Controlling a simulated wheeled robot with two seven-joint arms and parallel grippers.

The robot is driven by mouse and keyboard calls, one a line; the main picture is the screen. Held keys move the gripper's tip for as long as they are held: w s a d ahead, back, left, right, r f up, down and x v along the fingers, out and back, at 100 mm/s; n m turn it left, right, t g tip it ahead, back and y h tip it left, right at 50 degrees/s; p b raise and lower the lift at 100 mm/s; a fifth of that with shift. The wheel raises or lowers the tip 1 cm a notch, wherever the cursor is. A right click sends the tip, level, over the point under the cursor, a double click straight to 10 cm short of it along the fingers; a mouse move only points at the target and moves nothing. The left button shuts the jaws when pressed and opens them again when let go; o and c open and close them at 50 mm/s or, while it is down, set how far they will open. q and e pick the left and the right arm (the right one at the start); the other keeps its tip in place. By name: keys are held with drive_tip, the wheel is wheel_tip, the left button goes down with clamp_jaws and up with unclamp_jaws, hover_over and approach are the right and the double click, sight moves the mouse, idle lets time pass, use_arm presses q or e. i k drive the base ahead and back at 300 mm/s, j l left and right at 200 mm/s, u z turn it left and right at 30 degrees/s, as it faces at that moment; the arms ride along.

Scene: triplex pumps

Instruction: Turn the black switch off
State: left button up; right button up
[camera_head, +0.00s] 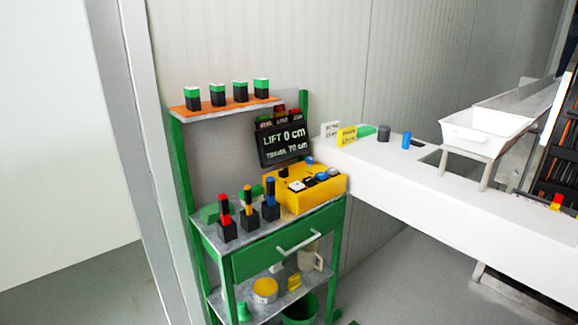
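A yellow control box (322,199) sits on the green workbench (285,247). Several small knobs or switches in black, white and blue are on its top. A dark one (309,182) is near the middle of that top, but which is the black switch and its on or off position are too small to tell. Three upright levers stand left of the box on black bases: red (224,205), yellow (247,197) and blue (270,192). Neither of my grippers is in view.
A black display (285,145) reads "LIFT 0 cm". An orange shelf (224,105) holds several green-topped black blocks. A white counter (400,178) extends right, bearing a white bin (484,132). Grey floor (400,275) is open in front.

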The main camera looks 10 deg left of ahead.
sight(283, 172)
drive_tip(key=i+l, duration=0.2)
drive_tip(key=i, duration=0.25)
drive_tip(key=i+l+z, duration=0.1)
drive_tip(key=i+l, duration=0.15)
drive_tip(key=i, duration=0.2)
